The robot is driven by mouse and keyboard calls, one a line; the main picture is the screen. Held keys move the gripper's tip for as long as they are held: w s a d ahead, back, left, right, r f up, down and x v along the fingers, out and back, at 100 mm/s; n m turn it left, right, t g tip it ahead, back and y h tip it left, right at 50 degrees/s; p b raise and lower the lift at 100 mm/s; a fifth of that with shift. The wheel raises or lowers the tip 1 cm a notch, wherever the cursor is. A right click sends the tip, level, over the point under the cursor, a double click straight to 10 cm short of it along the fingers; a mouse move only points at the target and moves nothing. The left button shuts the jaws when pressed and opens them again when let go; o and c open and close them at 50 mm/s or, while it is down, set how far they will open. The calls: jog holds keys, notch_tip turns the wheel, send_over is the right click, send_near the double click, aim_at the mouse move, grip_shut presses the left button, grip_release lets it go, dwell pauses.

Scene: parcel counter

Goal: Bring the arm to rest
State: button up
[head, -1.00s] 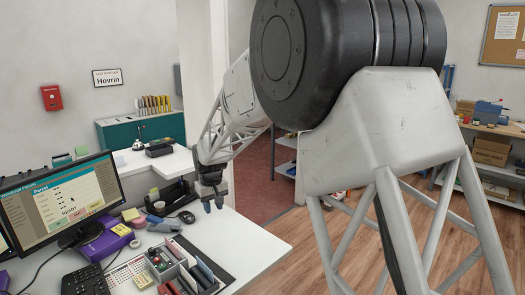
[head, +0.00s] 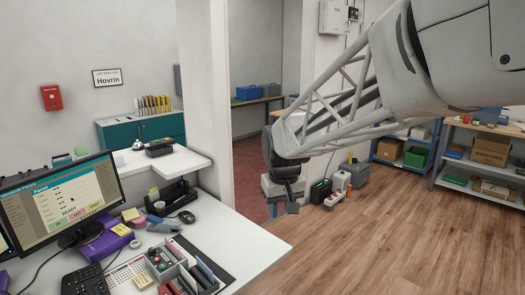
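My arm reaches in from the upper right of the head view, its lattice link angled down to the left. My gripper (head: 291,201) hangs pointing down, past the right edge of the white counter (head: 222,228) and over the open floor. It is small and dark here, and I cannot make out a gap between its fingers. I see nothing hanging from it. The gripper is apart from the counter.
A monitor (head: 62,205), a keyboard (head: 88,281), a mouse (head: 187,217) and an organiser tray (head: 172,270) crowd the counter's left part. A white wall pillar (head: 203,90) stands behind. Wooden floor (head: 370,235) is clear at right; shelves (head: 485,160) stand beyond.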

jog(key=s+d+f+m, duration=0.1)
jog(key=s+d, duration=0.3)
jog(key=s, duration=0.5)
jog(key=s+d+m, duration=0.1)
jog(key=s+d, duration=0.4)
jog(key=s, duration=0.4)
jog(key=s+d+f+m+t, duration=0.1)
jog(key=s+d, duration=0.3)
jog(key=s, duration=0.5)
jog(key=shift+s+d+f+m+h, duration=0.3)
jog(key=shift+s+d+m, duration=0.1)
